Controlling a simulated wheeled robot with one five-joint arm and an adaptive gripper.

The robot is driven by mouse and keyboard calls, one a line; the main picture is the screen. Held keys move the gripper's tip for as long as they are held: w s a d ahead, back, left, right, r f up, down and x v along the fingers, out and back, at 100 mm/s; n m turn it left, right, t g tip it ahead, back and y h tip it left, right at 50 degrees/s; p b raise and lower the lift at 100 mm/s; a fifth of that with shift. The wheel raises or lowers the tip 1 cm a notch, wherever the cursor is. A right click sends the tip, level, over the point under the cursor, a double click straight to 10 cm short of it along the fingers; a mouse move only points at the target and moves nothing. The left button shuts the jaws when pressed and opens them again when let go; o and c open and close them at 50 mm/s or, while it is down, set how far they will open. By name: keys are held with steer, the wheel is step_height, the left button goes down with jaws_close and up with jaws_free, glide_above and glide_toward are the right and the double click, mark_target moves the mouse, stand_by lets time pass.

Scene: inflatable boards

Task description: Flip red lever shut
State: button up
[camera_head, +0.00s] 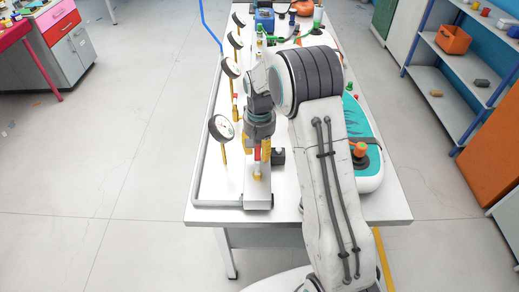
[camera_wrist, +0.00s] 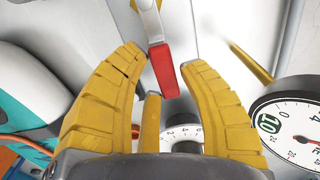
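The red lever (camera_wrist: 163,70) shows in the wrist view between the two yellow fingers of my gripper (camera_wrist: 161,60), with a narrow gap on each side. Its far end joins a pale metal arm (camera_wrist: 150,20). In the head view a small part of the red lever (camera_head: 257,154) shows just below my gripper (camera_head: 257,146), above the near end of the bench rail. My gripper is open around the lever. Its contact with the lever cannot be made out, and my wrist and fingers hide part of the fitting.
A round gauge (camera_wrist: 298,125) stands close to the right finger in the wrist view; in the head view the near gauge (camera_head: 221,128) is left of my gripper. A teal and white inflatable board (camera_head: 368,180) lies right. Grey piping (camera_head: 205,160) runs along the white bench (camera_head: 310,209).

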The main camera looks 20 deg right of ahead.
jaws_close()
steer(key=shift+d, duration=0.1)
steer(key=m+b, duration=0.1)
steer(key=m, duration=0.1)
steer(key=s+d+m, duration=0.1)
steer(key=shift+s+d+f+m+b, duration=0.1)
steer(key=shift+d+m+b, duration=0.2)
steer(key=shift+m+b, duration=0.1)
steer(key=s+d+m+b, duration=0.1)
steer(key=s+m+b, duration=0.3)
steer(key=m, duration=1)
steer(key=shift+s+d+b, duration=0.3)
steer(key=shift+s, duration=1.45)
